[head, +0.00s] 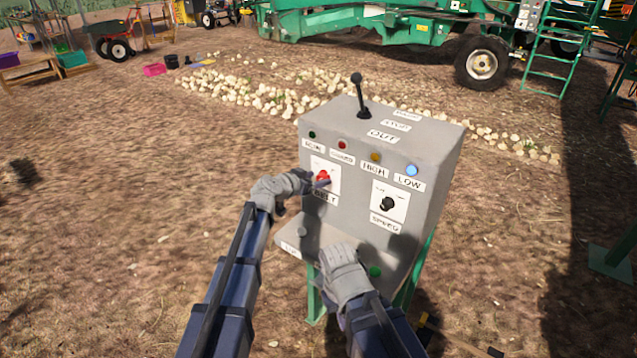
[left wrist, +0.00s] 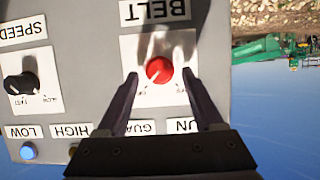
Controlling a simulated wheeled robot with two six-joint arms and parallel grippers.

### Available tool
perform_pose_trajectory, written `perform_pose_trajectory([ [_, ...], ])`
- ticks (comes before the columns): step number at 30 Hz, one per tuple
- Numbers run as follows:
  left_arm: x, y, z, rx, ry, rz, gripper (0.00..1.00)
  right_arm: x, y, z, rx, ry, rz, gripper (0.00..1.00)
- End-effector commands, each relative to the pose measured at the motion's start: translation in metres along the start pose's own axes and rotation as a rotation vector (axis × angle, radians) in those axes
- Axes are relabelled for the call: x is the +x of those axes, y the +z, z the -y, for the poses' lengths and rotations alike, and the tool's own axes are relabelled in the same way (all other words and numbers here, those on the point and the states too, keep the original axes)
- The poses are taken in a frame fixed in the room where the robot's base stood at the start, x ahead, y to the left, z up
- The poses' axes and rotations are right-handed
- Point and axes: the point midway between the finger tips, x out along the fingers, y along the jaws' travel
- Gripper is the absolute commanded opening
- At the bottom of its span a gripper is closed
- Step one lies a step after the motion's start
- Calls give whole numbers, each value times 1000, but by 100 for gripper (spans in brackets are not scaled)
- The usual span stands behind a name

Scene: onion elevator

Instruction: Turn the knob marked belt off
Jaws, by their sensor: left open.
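The red belt knob (head: 322,176) sits on a white plate on the front of a grey control box (head: 435,165), above a BELT label. In the left wrist view the picture is upside down, and the red knob (left wrist: 158,70) lies between my two fingers. My left gripper (head: 316,183) is open at the knob, with one finger on each side. I cannot tell whether the fingers touch it. The small marks around the knob are too blurred to read surely. My right gripper (head: 338,255) is in front of the box's lower ledge; its fingers are hidden.
A black speed knob (head: 388,204) is right of the belt knob. Indicator lamps run above, the blue one (head: 411,170) brightest. A black lever (head: 362,95) stands on top. A green button (head: 375,271) is on the ledge. Onions (head: 270,95) lie behind; open dirt is left.

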Motion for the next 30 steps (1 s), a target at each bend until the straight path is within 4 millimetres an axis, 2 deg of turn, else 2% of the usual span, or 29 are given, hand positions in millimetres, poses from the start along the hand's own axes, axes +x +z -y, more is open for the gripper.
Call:
perform_pose_trajectory([
  [1, 10, 1, 1, 1, 1, 0, 69, 5, 0, 0, 0, 0, 0, 0],
  [3, 14, 1, 0, 1, 1, 0, 69, 6, 0, 1, 0, 0, 0, 0],
  [12, 15, 0, 0, 0, 0, 0, 66, 6, 0, 1, 0, 0, 0, 0],
  [30, 15, 0, 0, 0, 0, 0, 0, 6, 0, 1, 0, 0, 0, 0],
])
